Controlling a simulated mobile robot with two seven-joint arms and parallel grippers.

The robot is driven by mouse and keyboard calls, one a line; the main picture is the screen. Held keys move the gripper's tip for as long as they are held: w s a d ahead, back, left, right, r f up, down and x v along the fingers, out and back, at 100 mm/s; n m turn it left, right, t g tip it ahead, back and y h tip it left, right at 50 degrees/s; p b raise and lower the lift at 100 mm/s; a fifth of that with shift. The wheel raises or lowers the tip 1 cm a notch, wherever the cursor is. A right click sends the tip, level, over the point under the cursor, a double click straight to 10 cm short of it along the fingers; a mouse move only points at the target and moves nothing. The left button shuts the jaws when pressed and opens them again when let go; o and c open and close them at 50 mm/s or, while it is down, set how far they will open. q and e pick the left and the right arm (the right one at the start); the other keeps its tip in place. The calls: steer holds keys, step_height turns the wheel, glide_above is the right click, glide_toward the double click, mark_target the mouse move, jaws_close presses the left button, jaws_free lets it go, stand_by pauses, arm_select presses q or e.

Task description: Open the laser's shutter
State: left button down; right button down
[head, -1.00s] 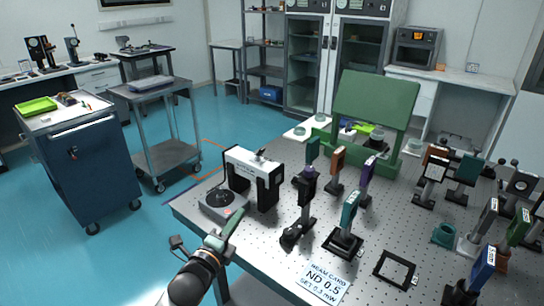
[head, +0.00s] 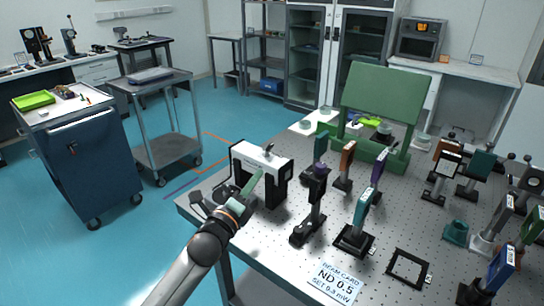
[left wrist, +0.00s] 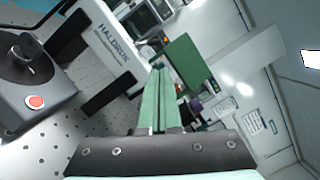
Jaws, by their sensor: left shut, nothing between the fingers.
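The laser, a white and black housing (head: 246,158) lettered HALDROX in the left wrist view (left wrist: 108,48), stands on the near left corner of the optical table. A small fitting (head: 268,149) sits on its top; I cannot tell its setting. A dark control box with a key switch and a red button (left wrist: 35,101) stands beside the laser; my gripper partly hides it in the head view. My left gripper (head: 258,176) has green fingers, shut and empty. In the head view they overlap the laser's front left side; contact cannot be told. My right gripper is out of view.
Several optics on posts (head: 312,205) stand to the right of the laser. A green panel (head: 383,96) rises behind them. A beam card (head: 334,284) and a flat black frame (head: 408,268) lie near the front edge.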

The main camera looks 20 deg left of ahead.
mark_target(272, 165)
arm_select(q)
steer(key=w, duration=0.3)
steer(key=w+d, duration=0.1)
steer(key=w, duration=0.2)
steer(key=w+r, duration=0.1)
steer(key=w, duration=0.2)
steer(key=shift+w+d+r, duration=0.1)
steer(key=shift+w+d, duration=0.1)
steer(key=shift+w, duration=0.05)
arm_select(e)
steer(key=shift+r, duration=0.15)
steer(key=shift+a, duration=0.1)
arm_select(q)
steer(key=shift+d, duration=0.1)
steer(key=shift+a+r+n, duration=0.1)
steer(key=shift+a+n, duration=0.15)
steer(key=shift+n, duration=0.05)
steer(key=shift+d, duration=0.15)
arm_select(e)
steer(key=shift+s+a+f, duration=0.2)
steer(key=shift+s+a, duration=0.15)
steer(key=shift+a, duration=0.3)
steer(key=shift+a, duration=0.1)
